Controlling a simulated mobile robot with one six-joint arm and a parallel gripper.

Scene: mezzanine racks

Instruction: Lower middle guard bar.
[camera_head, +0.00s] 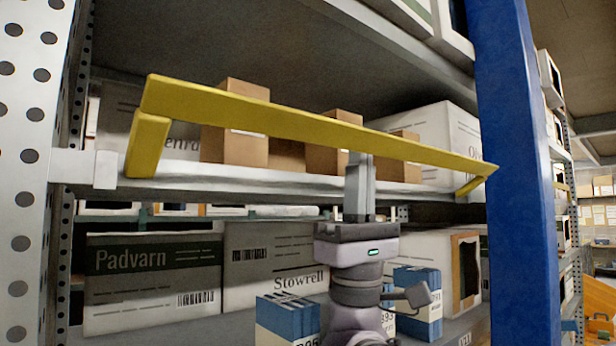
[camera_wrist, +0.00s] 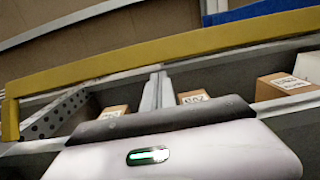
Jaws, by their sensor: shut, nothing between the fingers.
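The yellow guard bar (camera_head: 300,124) runs across the front of the middle shelf (camera_head: 240,180), slanting in the picture from upper left to lower right. Its end arms (camera_head: 148,146) reach down to the shelf-edge level, so the bar stands above that edge. My gripper (camera_head: 360,158) points upward in front of the shelf, right of the bar's middle. Its fingers are shut and empty, with tips at the bar's lower edge. In the wrist view the bar (camera_wrist: 170,50) crosses just beyond the fingertips (camera_wrist: 157,76). I cannot tell whether they touch.
Brown cartons (camera_head: 236,134) and a large white box (camera_head: 436,128) stand on the shelf behind the bar. A perforated upright (camera_head: 22,150) is at left and a blue post (camera_head: 520,180) at right. Below are Padvarn (camera_head: 150,275) and Stowrell (camera_head: 270,255) boxes and blue-white boxes (camera_head: 285,318).

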